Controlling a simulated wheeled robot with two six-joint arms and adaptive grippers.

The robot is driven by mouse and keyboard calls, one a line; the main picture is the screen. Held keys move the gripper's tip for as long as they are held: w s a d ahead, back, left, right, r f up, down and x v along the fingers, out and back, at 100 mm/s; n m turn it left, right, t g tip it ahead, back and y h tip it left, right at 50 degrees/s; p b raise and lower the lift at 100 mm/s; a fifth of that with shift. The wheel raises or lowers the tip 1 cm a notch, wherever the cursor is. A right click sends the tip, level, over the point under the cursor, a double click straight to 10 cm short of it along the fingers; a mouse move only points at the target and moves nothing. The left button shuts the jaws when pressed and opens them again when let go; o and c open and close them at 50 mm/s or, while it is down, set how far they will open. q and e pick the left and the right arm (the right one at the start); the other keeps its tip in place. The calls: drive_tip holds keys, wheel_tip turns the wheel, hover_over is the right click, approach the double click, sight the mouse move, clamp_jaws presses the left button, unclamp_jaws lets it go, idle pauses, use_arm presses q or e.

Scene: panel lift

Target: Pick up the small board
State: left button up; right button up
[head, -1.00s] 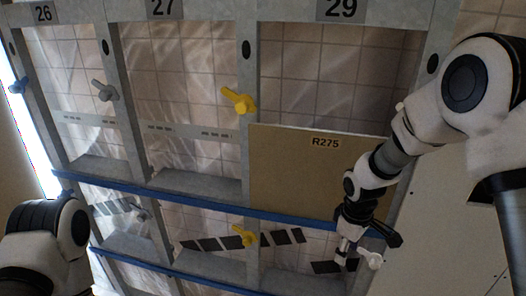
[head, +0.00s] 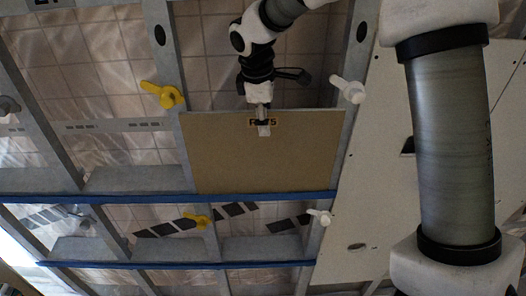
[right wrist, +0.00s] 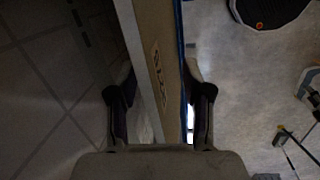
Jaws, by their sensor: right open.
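The small board (head: 260,165) is a brown rectangle with an R275 label near its top edge. It stands upright in the right bay of the frame, just above a blue rail. My right gripper (head: 263,122) comes down from above over the middle of its top edge, and a finger partly covers the label. In the right wrist view the board (right wrist: 158,40) runs edge-on between the two spread fingers. The left finger seems apart from it; the right finger is close, and I cannot tell whether it touches. My left gripper is not in view.
A yellow clamp (head: 162,94) and a white clamp (head: 348,89) sit on the posts either side above the board. The blue rail (head: 150,199) crosses below. A large pale panel (head: 375,165) stands at the right. My own arm link fills the far right.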

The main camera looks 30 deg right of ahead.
drive_tip(key=shift+w+d+f, duration=0.1)
drive_tip(key=shift+w+f, duration=0.3)
drive_tip(key=shift+f, duration=0.2)
drive_tip(key=shift+w+d+f, duration=0.1)
drive_tip(key=shift+w+f, duration=0.25)
drive_tip(key=shift+f, duration=0.25)
drive_tip(key=shift+s+a, duration=0.15)
drive_tip(key=shift+c, duration=0.4)
drive_tip(key=shift+s+r, duration=0.3)
drive_tip(key=shift+s, duration=0.1)
clamp_jaws()
drive_tip(key=shift+w+r, duration=0.1)
drive_tip(key=shift+w, duration=0.05)
